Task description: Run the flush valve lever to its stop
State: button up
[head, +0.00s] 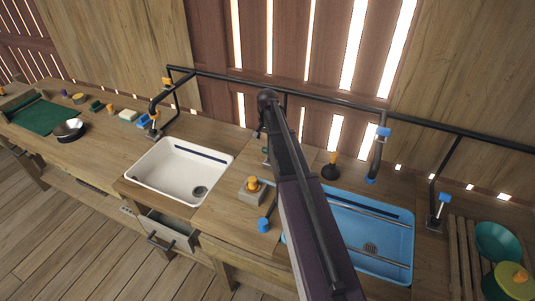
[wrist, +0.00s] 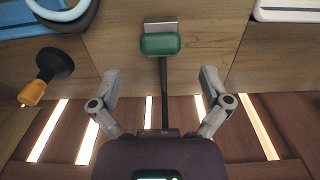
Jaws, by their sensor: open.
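In the wrist view a rounded green handle (wrist: 160,43) sits at a grey plate (wrist: 160,26), with a dark rod (wrist: 163,85) running from it toward my wrist. It looks like the flush valve lever, but I cannot be sure. My gripper (wrist: 160,80) is open, with one grey finger on each side of the rod. The green handle lies ahead of the fingertips, centred between them, and nothing is held. In the head view only a sliver of green (head: 265,150) shows beside my arm. My gripper is not clearly visible there.
A white sink (head: 160,182) is left and a blue sink (head: 399,228) right. A plunger (head: 331,170) stands behind the blue sink and shows in the wrist view (wrist: 55,64). An orange-knobbed block (head: 252,190) is near the counter front. A black pipe (head: 340,110) runs along the slatted wall.

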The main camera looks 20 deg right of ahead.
jog(key=shift+f+b, duration=2.2)
jog(key=shift+f, duration=0.3)
jog(key=shift+c, duration=0.2)
jog(key=c, duration=1.1)
